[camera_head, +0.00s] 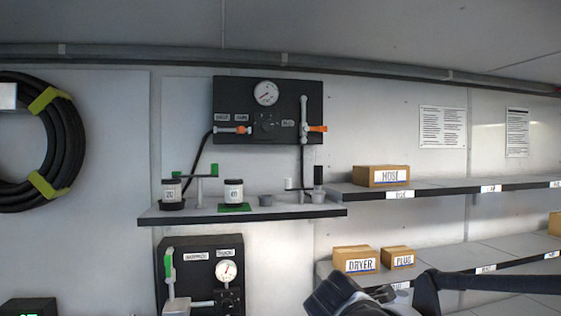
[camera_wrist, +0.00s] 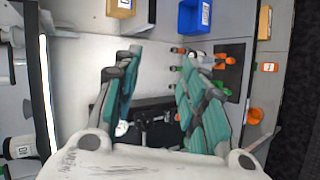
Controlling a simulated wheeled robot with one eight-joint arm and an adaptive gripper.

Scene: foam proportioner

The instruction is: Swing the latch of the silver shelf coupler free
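In the head view, a grey-silver fitting (camera_head: 300,189) stands toward the right end of the short wall shelf, with a dark upright piece beside it. It is small, and I cannot tell how its latch sits. Another post fitting with green ends (camera_head: 198,186) stands further left on that shelf. My gripper is open in the wrist view (camera_wrist: 165,62), its teal-padded fingers spread apart with nothing held between them. A dark panel with fittings (camera_wrist: 155,120) shows beyond the fingers. In the head view, my dark arm is at the lower right, below and right of the short shelf.
The short shelf (camera_head: 158,216) also holds white jars (camera_head: 233,192) and grey cups (camera_head: 265,201). A gauge panel (camera_head: 225,95) hangs above and another (camera_head: 195,258) below. Cardboard boxes (camera_head: 382,177) stand on the right shelves. A blue bin (camera_wrist: 194,17) shows in the wrist view.

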